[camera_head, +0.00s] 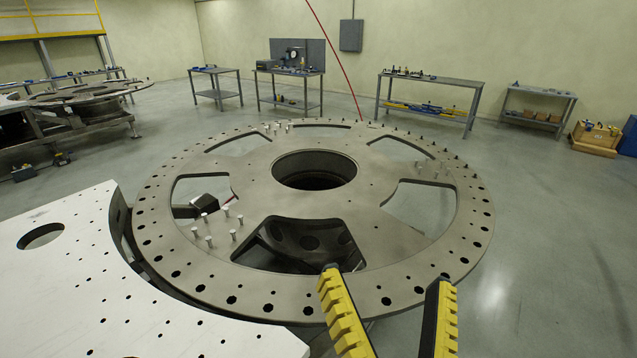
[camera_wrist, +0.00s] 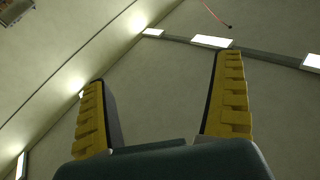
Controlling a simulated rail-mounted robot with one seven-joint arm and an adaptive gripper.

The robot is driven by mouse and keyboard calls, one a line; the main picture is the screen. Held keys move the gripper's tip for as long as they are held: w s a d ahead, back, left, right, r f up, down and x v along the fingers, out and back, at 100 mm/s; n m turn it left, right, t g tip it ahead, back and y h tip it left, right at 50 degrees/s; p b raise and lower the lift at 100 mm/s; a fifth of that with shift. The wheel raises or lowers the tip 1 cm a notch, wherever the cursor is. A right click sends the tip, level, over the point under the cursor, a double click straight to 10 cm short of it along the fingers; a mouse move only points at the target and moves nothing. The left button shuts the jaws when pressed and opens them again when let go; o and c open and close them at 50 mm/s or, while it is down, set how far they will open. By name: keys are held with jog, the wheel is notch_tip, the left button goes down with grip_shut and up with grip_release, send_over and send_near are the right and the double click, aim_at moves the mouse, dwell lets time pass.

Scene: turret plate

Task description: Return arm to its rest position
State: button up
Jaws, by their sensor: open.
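My gripper (camera_head: 386,290) shows at the bottom right of the head view, with its two yellow-padded fingers apart and nothing between them. It appears in front of the near rim of the turret plate (camera_head: 230,262), a large round grey plate with a central hole and several cut-outs. In the wrist view my gripper (camera_wrist: 160,78) points up toward the ceiling and walls, with its fingers wide apart and empty. The rest of my arm is out of the head view.
A white perforated plate (camera_head: 95,285) lies at the left, close beside the turret plate. Several pegs (camera_head: 222,222) stand on the turret plate. Workbenches (camera_head: 430,92) line the back wall. A red line (camera_head: 335,50) hangs down behind the plate. Open floor (camera_head: 560,250) lies at the right.

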notch_tip(320, 180, up, 25)
jog(key=s+n+t+p, duration=0.2)
jog(key=p, duration=1.9)
jog(key=shift+f, duration=0.2)
